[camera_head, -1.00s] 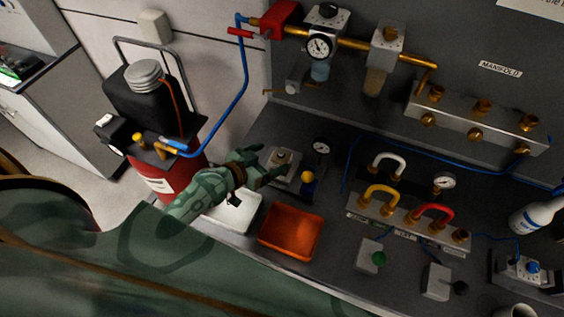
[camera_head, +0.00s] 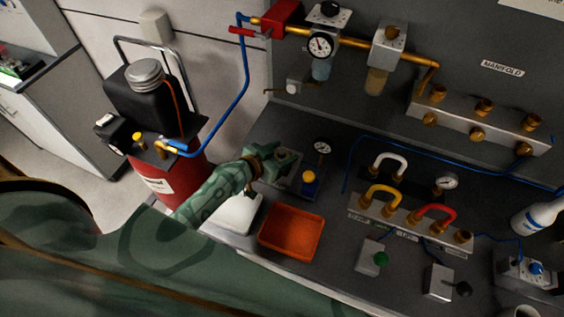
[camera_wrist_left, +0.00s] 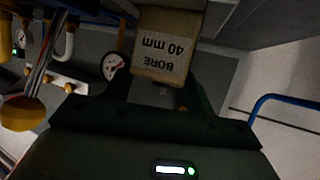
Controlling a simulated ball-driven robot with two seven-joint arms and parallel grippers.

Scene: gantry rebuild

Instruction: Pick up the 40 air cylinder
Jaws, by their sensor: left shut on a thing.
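The 40 air cylinder (camera_wrist_left: 165,45) is a pale block in the left wrist view. Its label reads "BORE 40 mm" upside down. My left gripper (camera_wrist_left: 158,92) is shut on it, with dark fingers at either side of its lower part. In the head view my left gripper (camera_head: 280,163) is at the grey plate on the bench, left of the small gauge. There the gripper hides most of the cylinder. I cannot tell whether the cylinder still touches its plate. My right gripper is in neither view.
An orange tray (camera_head: 291,233) and a white tray (camera_head: 238,214) lie in front of the gripper. A yellow-topped blue part (camera_head: 309,181) and a gauge (camera_head: 322,147) stand close on its right. A red tank (camera_head: 176,178) with a blue hose stands left.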

